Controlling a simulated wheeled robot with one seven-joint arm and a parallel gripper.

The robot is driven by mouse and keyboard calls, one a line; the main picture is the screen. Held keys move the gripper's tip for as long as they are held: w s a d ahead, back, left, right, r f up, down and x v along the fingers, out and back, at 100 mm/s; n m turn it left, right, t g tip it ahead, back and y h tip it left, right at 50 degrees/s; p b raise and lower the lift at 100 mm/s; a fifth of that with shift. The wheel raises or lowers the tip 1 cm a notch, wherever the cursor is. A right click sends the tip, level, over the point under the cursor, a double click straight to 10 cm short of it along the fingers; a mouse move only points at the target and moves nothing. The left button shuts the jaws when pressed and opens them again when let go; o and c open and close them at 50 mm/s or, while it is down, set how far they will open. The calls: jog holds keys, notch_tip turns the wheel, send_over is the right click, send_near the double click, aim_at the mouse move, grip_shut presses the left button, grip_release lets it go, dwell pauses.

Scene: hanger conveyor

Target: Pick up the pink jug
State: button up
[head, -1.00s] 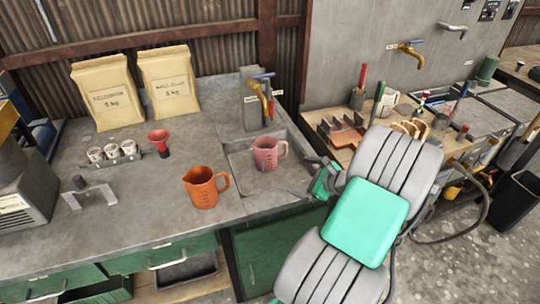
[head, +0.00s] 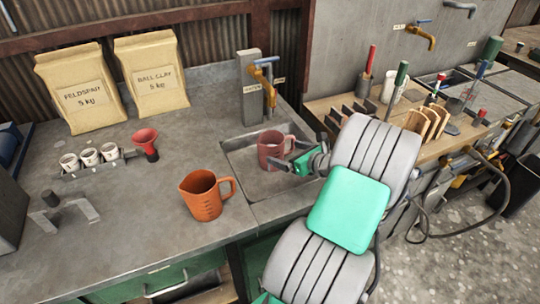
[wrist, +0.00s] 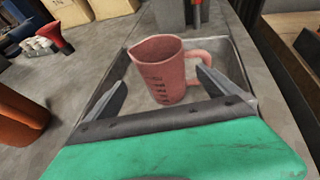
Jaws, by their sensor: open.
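The pink jug (head: 270,149) stands upright in the shallow sink (head: 236,158), under the yellow tap. In the wrist view the pink jug (wrist: 163,72) is straight ahead, its handle pointing right and measuring marks on its side. My gripper (wrist: 160,85) is open, with one finger on each side of the view and the jug beyond and between them. In the head view my gripper (head: 290,160) is at the jug's right side, close to its handle. I cannot tell whether a finger touches the handle.
An orange jug (head: 204,194) stands on the counter (head: 130,225) left of the sink. A yellow tap (head: 262,78) rises behind the pink jug. A red funnel (head: 146,141), small white cups (head: 90,157) and two paper sacks (head: 80,92) stand further left.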

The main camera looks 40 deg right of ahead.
aim_at(272, 150)
jog(key=shift+w+a+f+b, duration=0.1)
jog(key=shift+w+f+b, duration=0.3)
jog(key=shift+w+f, duration=0.45)
jog(key=x, duration=0.7)
jog(key=shift+d+f+p, duration=0.25)
jog(key=shift+d+p, duration=0.05)
jog(key=shift+c, duration=0.2)
jog(key=shift+r, duration=0.1)
jog(key=c, duration=1.9)
